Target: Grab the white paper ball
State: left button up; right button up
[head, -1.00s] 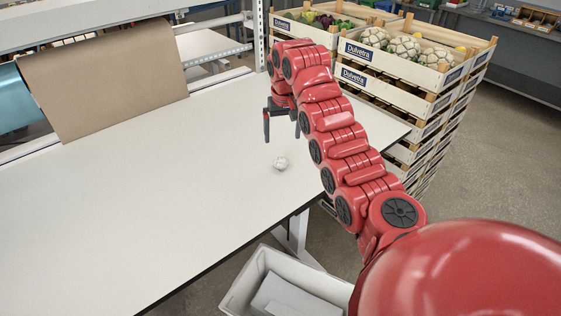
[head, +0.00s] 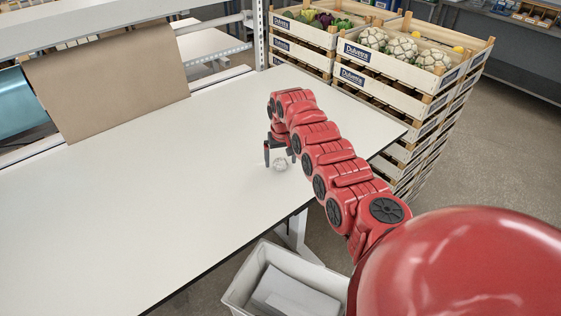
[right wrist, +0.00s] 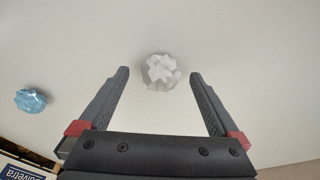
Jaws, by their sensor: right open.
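The white paper ball (head: 281,164) is small and crumpled and lies on the pale table top (head: 130,215). My right gripper (head: 279,158) is open and low over the table at the ball, with its fingers pointing down. In the right wrist view the ball (right wrist: 161,72) shows between the two fingertips and slightly beyond them, with a gap on each side. Nothing is held. My left gripper is not in view.
A crumpled light blue ball (right wrist: 31,100) shows at the left in the right wrist view. Stacked wooden crates (head: 400,68) with vegetables stand beyond the table's right end. A grey bin (head: 240,286) stands below the front edge.

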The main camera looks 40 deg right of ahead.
jog(key=shift+f, duration=0.3)
jog(key=c, duration=1.4)
